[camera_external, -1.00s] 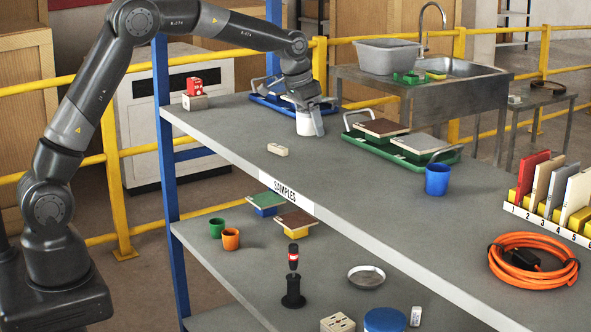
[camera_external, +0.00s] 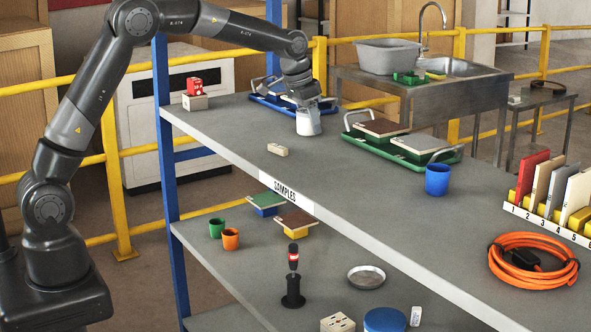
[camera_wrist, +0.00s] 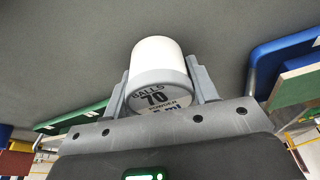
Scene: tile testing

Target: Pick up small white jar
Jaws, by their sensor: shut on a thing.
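The small white jar (camera_external: 308,125) is on the upper shelf near its back edge, below my gripper (camera_external: 307,108). In the wrist view the white jar (camera_wrist: 158,62) sits between the two grey fingers of my gripper (camera_wrist: 160,85), which are shut on its sides. Its label end, with the words BALLS and 70, faces the camera. In the external view the jar's upper part is hidden by my gripper. I cannot tell whether its base touches the shelf.
A green tray (camera_external: 458,151) with tile samples stands right of the jar, and a blue tray (camera_external: 262,99) lies behind it. A blue cup (camera_external: 437,180) and a small beige block (camera_external: 277,150) are on the same shelf (camera_external: 350,200).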

